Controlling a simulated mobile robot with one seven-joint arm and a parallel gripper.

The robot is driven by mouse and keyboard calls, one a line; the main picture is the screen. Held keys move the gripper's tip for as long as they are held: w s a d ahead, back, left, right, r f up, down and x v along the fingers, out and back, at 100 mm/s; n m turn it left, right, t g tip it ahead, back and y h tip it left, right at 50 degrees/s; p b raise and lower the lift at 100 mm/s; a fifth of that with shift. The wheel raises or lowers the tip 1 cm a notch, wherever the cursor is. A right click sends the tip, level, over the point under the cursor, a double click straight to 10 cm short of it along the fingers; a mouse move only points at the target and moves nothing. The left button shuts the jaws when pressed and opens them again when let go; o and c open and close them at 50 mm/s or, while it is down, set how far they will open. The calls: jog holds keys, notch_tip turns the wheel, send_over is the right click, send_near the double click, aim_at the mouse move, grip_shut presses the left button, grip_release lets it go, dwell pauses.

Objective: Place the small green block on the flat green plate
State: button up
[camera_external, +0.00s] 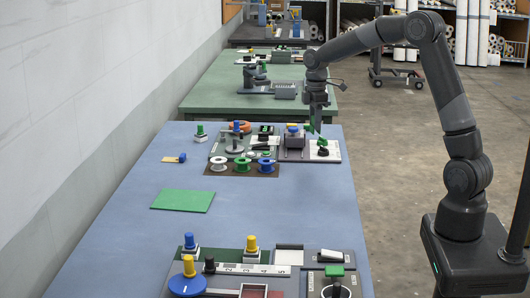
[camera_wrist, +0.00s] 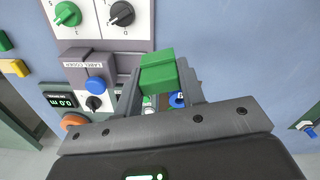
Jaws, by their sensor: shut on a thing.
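The small green block (camera_external: 311,128) is in my gripper (camera_external: 315,125), above the right part of the far control panel. In the wrist view the block (camera_wrist: 158,75) sits between the two fingers of my gripper (camera_wrist: 160,88), which is shut on it. The flat green plate (camera_external: 182,200) lies on the blue table, to the left of and nearer the camera than my gripper. Its top is bare. The plate does not show in the wrist view.
The far panel carries a grey box with a blue knob (camera_external: 292,128), a green knob (camera_external: 322,142) and several spools (camera_external: 241,164). A yellow-tipped piece (camera_external: 175,158) lies left. A near panel (camera_external: 220,268) has upright knobs.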

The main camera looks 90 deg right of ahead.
jog(key=w+a+n, duration=0.4)
jog(key=w+a, duration=0.1)
jog(key=w, duration=0.3)
jog(key=w+a+n, duration=0.4)
jog(key=w, duration=0.4)
jog(key=n, duration=0.7)
send_over(202, 201)
jog(key=f, duration=0.6)
jog(key=shift+s+d+f, duration=0.2)
jog(key=shift+w+a+f, duration=0.15)
jog(key=shift+a, duration=0.05)
jog(key=shift+f, duration=2)
jog(key=o, duration=1)
jog(key=shift+f, duration=0.15)
jog(key=shift+c, duration=0.2)
